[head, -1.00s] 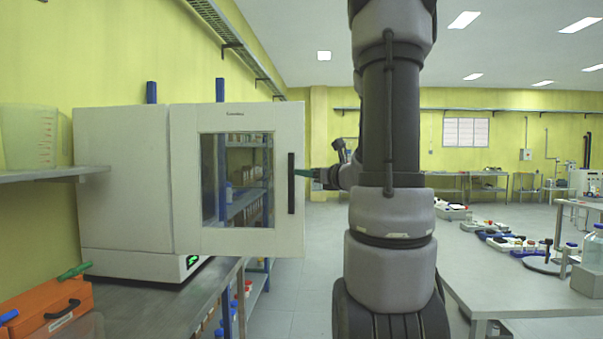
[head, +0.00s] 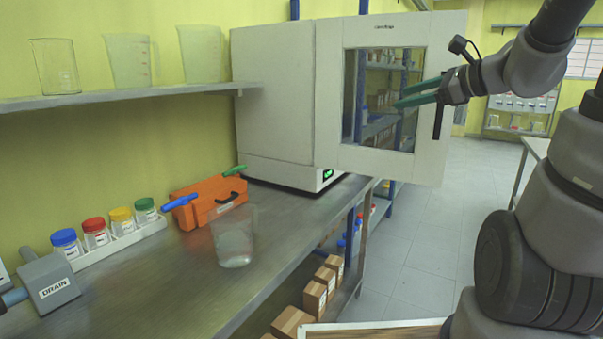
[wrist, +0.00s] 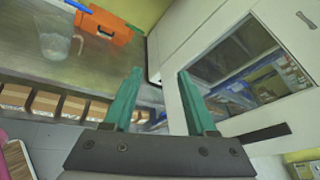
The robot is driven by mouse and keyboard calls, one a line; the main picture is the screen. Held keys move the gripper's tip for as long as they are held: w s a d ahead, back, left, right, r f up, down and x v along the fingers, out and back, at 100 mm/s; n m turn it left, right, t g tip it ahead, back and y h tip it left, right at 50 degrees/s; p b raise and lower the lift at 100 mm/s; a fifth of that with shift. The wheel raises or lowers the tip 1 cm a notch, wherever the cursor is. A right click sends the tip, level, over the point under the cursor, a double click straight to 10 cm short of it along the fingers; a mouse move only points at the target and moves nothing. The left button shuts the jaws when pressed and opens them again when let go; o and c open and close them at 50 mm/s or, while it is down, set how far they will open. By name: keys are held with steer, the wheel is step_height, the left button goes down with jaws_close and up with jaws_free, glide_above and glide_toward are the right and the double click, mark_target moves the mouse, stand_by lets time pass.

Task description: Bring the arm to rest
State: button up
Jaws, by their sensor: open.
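My gripper (head: 398,98) is open and empty, its two green fingers pointing left in front of the white cabinet door (head: 388,165). In the wrist view the fingers (wrist: 159,72) stand apart with nothing between them. The door's dark handle (head: 438,120) is close behind my gripper and partly hidden by it; it also shows in the wrist view (wrist: 258,135). No contact between gripper and handle is visible. The door juts out past the right side of the cabinet body (head: 270,100), and shelves show through its window. My arm reaches in from the right.
The metal bench (head: 175,285) holds a clear beaker (head: 233,240), an orange toolbox (head: 210,200), several colour-lidded jars (head: 97,233) and a grey DRAIN block (head: 50,283). A wall shelf (head: 120,97) carries clear vessels. Cardboard boxes (head: 314,298) sit below. The floor (head: 420,240) right of the bench is clear.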

steer(key=s+a+f+n+g+h, duration=0.1)
steer(key=s+a+f+n+g, duration=0.1)
steer(key=s+a+n+g, duration=0.4)
steer(key=s+d+n+t+h, duration=0.1)
steer(key=s+d+n+h, duration=0.4)
steer(key=s+n, duration=0.3)
steer(key=n+h, duration=0.1)
steer(key=n, duration=0.2)
steer(key=shift+s+n+t, duration=0.2)
steer(key=shift+n+t, duration=0.2)
